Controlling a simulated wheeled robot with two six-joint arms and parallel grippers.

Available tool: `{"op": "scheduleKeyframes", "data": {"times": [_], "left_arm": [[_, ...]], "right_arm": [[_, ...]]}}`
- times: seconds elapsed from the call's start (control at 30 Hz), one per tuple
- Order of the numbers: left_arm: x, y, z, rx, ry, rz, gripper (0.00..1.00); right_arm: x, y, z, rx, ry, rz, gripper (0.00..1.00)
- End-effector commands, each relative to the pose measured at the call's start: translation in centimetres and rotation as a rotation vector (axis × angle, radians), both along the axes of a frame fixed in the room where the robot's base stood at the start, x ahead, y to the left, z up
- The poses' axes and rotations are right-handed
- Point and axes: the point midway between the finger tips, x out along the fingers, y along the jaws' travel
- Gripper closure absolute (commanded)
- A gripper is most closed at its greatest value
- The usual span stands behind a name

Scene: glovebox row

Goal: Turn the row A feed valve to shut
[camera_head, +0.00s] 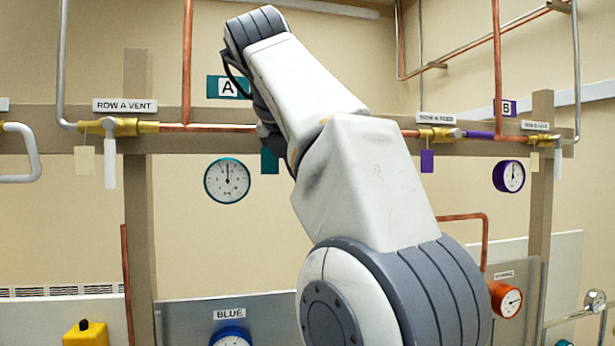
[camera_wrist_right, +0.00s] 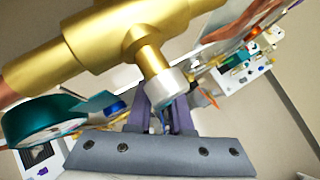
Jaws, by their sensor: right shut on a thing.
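In the right wrist view, the brass body of the row A feed valve (camera_wrist_right: 95,45) fills the upper left, with a silver collar (camera_wrist_right: 170,87) on its stem. My right gripper (camera_wrist_right: 162,118) is just below the collar, its fingers shut on the valve's handle, which is mostly hidden between them. In the head view my own arm covers this valve and the gripper, so the handle's angle cannot be told. A teal tag (camera_head: 269,161) hangs beside the arm, below the pipe. My left gripper is not in view.
The row A vent valve (camera_head: 122,127) is at the left, its pale lever hanging down. The row B feed valve (camera_head: 438,134) with a purple handle is right of my arm. A teal-rimmed gauge (camera_head: 227,180) hangs below the copper pipe (camera_head: 208,128).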

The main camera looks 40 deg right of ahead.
Motion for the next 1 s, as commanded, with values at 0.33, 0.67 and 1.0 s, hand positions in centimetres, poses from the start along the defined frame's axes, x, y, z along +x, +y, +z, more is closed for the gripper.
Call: {"op": "scheduleKeyframes", "data": {"times": [0.33, 0.67, 1.0], "left_arm": [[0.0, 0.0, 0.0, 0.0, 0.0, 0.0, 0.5], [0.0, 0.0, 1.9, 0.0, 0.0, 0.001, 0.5], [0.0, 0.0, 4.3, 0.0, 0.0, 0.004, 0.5]], "right_arm": [[0.0, 0.1, -0.1, 0.002, 0.002, 0.001, 0.69], [-1.6, 2.8, 3.6, 0.002, -0.001, 0.007, 0.69], [-3.7, 5.8, 7.2, 0.003, 0.003, 0.003, 0.69]]}}
